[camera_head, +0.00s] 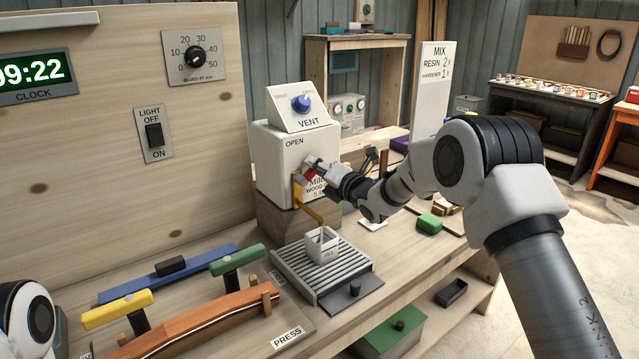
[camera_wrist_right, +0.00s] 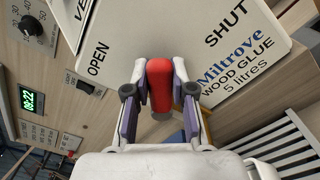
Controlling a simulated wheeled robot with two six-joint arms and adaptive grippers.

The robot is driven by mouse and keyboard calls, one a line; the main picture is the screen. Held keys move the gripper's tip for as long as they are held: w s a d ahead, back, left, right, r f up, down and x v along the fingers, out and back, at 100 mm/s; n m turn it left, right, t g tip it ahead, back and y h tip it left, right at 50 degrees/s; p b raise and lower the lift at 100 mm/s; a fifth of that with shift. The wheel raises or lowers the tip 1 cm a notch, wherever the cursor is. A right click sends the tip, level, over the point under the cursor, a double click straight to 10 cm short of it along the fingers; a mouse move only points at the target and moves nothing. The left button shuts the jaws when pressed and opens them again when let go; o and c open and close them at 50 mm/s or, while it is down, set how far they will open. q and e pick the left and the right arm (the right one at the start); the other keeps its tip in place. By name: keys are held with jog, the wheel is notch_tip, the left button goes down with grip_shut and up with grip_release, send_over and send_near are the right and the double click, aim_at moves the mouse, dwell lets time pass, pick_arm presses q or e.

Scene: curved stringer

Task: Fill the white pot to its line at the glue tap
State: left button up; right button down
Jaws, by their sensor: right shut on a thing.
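The white pot (camera_head: 322,247) stands upright on the slatted drip grate, with a FILL mark on its front. The brass spout (camera_head: 312,214) of the white glue container (camera_head: 275,165) ends just above it. I cannot make out a glue stream or the level inside. My right gripper (camera_head: 314,168) is at the container's front, shut on the red tap handle (camera_wrist_right: 160,82). In the right wrist view my right gripper (camera_wrist_right: 160,95) has a finger on each side of the handle, near the OPEN and SHUT labels. My left gripper is out of view.
A clamped wooden stringer (camera_head: 200,325) and coloured clamp handles fill the left foreground. A green block (camera_head: 430,223) lies to the right.

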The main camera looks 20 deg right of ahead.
jog(key=shift+a+r+n+b, duration=0.15)
jog(key=shift+r+n+b, duration=0.25)
jog(key=shift+b, duration=0.1)
jog(key=c, duration=1)
grip_release()
jog(key=shift+w+a+f, duration=0.1)
jog(key=shift+o, duration=0.2)
jog(key=shift+w+a+f, duration=0.1)
jog(key=shift+f, duration=0.05)
jog(key=v, duration=1.2)
